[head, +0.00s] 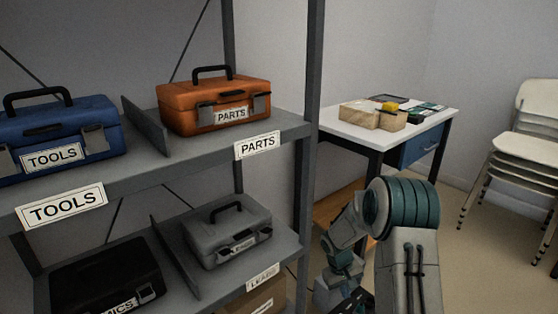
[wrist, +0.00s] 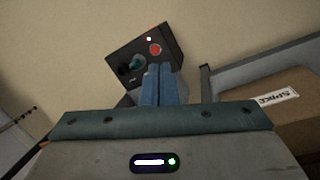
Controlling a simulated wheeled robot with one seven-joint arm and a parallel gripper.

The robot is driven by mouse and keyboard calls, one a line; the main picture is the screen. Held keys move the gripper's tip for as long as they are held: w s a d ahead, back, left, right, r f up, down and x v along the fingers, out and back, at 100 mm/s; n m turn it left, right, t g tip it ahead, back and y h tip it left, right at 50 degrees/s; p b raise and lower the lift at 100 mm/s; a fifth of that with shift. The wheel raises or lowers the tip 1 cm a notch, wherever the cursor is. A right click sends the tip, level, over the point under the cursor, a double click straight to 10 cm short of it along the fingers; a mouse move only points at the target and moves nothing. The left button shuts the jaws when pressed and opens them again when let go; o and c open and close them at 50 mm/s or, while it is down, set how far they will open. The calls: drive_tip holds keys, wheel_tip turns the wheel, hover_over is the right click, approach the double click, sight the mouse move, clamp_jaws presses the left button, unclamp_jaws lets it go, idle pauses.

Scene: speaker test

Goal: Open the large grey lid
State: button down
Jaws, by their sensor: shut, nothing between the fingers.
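A grey case (head: 232,243) stands on the lower shelf in the head view, near the shelf's right end. Its grey lid (head: 222,215) is down, with a black handle on top and a small label on the front that is too blurred to read surely. My gripper (wrist: 160,72) shows in the wrist view with its blue fingers together and nothing between them. My arm is folded low to the right of the shelf in the head view, apart from the grey case. The grey case does not show clearly in the wrist view.
A divider (head: 175,257) stands left of the grey case, beside a black case (head: 105,275). Above are a blue TOOLS case (head: 65,135) and an orange PARTS case (head: 212,100). A shelf post (head: 312,110) rises at the right. A cardboard box (wrist: 280,118) sits low.

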drive_tip(key=s+r+p, duration=0.2)
drive_tip(key=r+p, duration=0.2)
drive_tip(key=r, duration=0.5)
drive_tip(key=s+r+p, duration=0.2)
drive_tip(key=r+p, duration=0.1)
drive_tip(key=r, duration=0.7)
drive_tip(key=s+a+r+m+t+y+p, duration=0.1)
drive_tip(key=s+r+p, duration=0.6)
drive_tip(key=r, duration=0.5)
drive_tip(key=s+a+r+m+t+p, duration=0.1)
drive_tip(key=s+a+r+p, duration=0.1)
drive_tip(key=s+r+p, duration=0.5)
drive_tip(key=s+a+r+m+t+y+p, duration=0.1)
drive_tip(key=s+r+p, duration=0.6)
drive_tip(key=r, duration=1)
drive_tip(key=shift+s+a+r+y+p, duration=0.2)
drive_tip(key=shift+s+a+y+p, duration=0.25)
drive_tip(key=shift+s, duration=0.5)
drive_tip(key=c, duration=1.8)
unclamp_jaws()
drive_tip(key=shift+s+a+r, duration=0.1)
drive_tip(key=shift+s+a, duration=0.05)
drive_tip(key=shift+s, duration=0.15)
drive_tip(key=o, duration=0.5)
drive_tip(key=shift+s, duration=0.1)
drive_tip(key=shift+c, duration=0.5)
